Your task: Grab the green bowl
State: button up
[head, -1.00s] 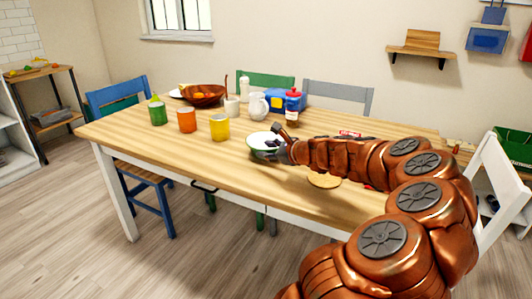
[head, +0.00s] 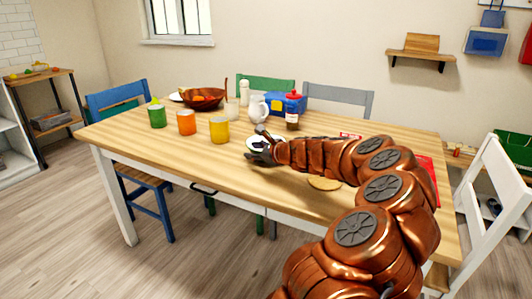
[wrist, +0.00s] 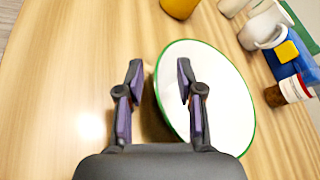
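The green bowl (wrist: 225,90) has a green rim and a white inside. In the wrist view it fills the middle right. In the head view the bowl (head: 279,145) stands on the table, partly hidden by my gripper (head: 258,150). In the wrist view my gripper (wrist: 159,68) is open, with its fingers apart on either side of the bowl's left rim. The left finger is outside the rim over bare wood; the right finger is over the white inside. I cannot tell whether either finger touches the bowl.
The wooden table (head: 330,205) holds a green cup (head: 157,117), an orange cup (head: 187,123), a yellow cup (head: 219,131), a white pitcher (head: 258,108), a red-capped jar (head: 292,115) and a brown bowl (head: 203,98). Bare wood lies left of the green bowl.

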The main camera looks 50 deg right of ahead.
jog(key=shift+c, duration=0.2)
grip_shut()
dwell(0.5)
